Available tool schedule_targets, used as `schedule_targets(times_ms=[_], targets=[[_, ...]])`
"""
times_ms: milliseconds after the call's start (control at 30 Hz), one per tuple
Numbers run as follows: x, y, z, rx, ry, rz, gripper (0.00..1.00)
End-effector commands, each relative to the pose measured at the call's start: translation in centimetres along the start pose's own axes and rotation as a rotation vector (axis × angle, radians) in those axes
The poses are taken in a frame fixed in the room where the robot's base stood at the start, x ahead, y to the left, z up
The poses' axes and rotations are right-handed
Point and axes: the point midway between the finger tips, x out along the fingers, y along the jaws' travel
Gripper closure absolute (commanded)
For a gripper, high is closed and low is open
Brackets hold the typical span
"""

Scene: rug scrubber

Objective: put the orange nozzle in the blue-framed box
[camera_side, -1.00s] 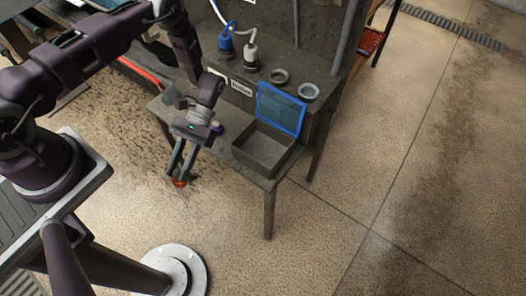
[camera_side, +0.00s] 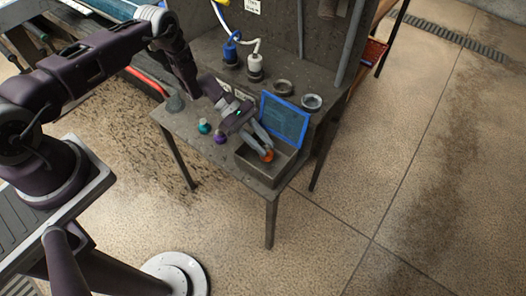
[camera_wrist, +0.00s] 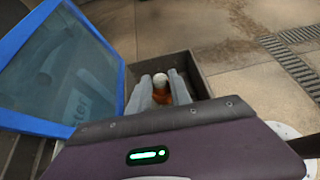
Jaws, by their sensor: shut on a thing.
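The orange nozzle (camera_side: 268,156) is between the fingertips of my gripper (camera_side: 265,150), which is shut on it. In the wrist view the nozzle (camera_wrist: 162,92) shows orange with a pale round end, between the two grey fingers of my gripper (camera_wrist: 163,85). The blue-framed box (camera_side: 262,177) is a grey open box on the bench, its blue-edged lid (camera_side: 285,120) standing open at the back. The nozzle is over or inside the box opening; I cannot tell whether it touches the floor of the box. The box wall (camera_wrist: 203,75) shows behind the fingers in the wrist view.
A purple nozzle (camera_side: 220,137) and a teal nozzle (camera_side: 204,127) stand on the bench left of the box. Blue (camera_side: 231,52) and white (camera_side: 255,66) hose fittings are at the bench's back.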

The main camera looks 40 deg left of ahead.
Motion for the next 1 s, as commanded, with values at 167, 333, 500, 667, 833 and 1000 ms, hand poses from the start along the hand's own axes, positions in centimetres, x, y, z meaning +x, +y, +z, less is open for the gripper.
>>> schedule_targets(times_ms=[167, 333, 500, 667, 833, 1000], targets=[[1.5, -0.1, -2.7, 0.0, 0.0, -0.002, 1.0], [1.6, -0.1, -2.8, 0.0, 0.0, -0.002, 1.0], [1.7, -0.1, -3.0, 0.0, 0.0, -0.002, 1.0], [1.6, -0.1, -3.0, 0.001, 0.001, -0.003, 0.54], [1.6, -0.1, -3.0, 0.001, 0.001, -0.003, 0.54], [0.6, 0.0, -2.8, 0.001, 0.002, 0.0, 0.54]])
